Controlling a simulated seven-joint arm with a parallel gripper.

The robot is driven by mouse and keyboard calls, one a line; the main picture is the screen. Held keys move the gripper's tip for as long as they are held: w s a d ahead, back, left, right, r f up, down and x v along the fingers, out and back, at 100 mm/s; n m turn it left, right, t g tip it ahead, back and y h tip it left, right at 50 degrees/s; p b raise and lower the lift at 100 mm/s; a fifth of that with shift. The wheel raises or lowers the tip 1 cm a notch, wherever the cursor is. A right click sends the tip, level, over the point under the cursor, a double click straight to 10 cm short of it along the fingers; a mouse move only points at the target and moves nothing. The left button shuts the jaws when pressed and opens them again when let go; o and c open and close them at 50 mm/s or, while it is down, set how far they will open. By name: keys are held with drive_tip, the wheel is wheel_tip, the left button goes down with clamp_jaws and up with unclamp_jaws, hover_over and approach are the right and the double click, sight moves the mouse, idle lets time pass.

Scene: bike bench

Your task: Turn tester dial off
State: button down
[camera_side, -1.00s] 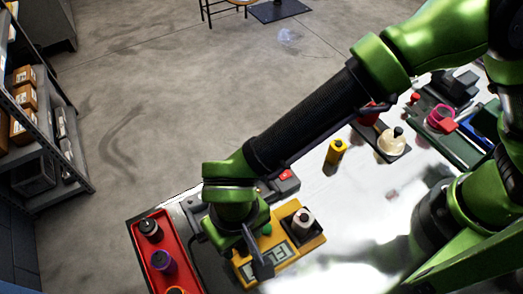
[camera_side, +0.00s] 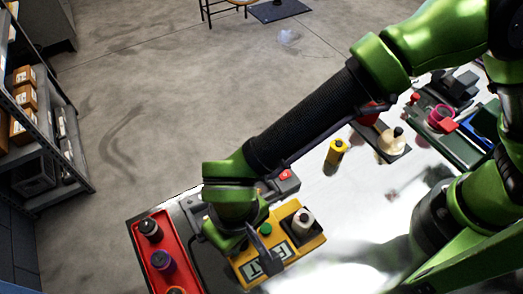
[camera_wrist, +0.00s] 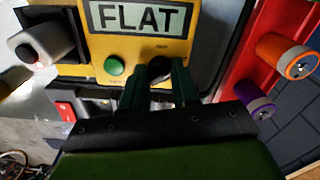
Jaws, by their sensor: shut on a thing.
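The yellow tester (camera_side: 312,242) lies on the bench below my gripper. In the wrist view its yellow face (camera_wrist: 150,48) carries a display (camera_wrist: 135,17) reading FLAT. A green button (camera_wrist: 115,66) sits beside a dark dial (camera_wrist: 159,66). My gripper (camera_wrist: 160,78) has its two fingers closed on either side of the dial, which they partly hide. In the side view my gripper (camera_side: 264,246) reaches down onto the tester and hides the dial. A white cell (camera_side: 303,217) sits in the tester's black cradle, and also shows in the wrist view (camera_wrist: 45,42).
A red tray (camera_side: 140,240) with several cells is beside the tester. Its orange (camera_wrist: 285,57) and purple (camera_wrist: 254,101) cells show at wrist view right. A grey unit with a red button (camera_side: 285,174) stands behind the tester. A yellow cylinder (camera_side: 335,153) stands apart on the bench.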

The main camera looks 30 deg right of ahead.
drive_tip(key=n, duration=1)
idle(0.5)
drive_tip(key=c, duration=0.8)
unclamp_jaws()
drive_tip(key=shift+c, duration=0.2)
wheel_tip(320, 180, up, 17)
